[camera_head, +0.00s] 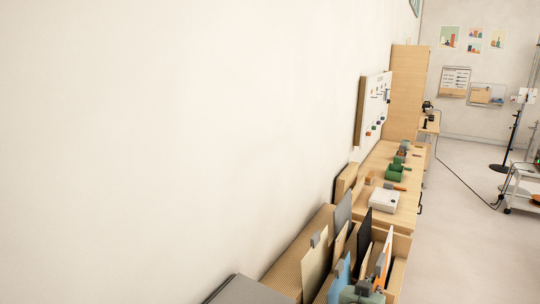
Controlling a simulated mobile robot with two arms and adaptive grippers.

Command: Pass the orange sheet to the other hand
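A thin upright sheet with orange on it (385,256) stands at the bottom right among other sheets in a wooden rack. It is seen nearly edge-on, and its lower part is hidden. My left gripper is not in view.
Tan, blue (340,275) and black (365,229) sheets stand close by in the rack. Behind is a wooden bench (402,188) with a white box (384,200) and green tools. A wall fills the left. Floor (455,220) is open at right, crossed by a cable.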

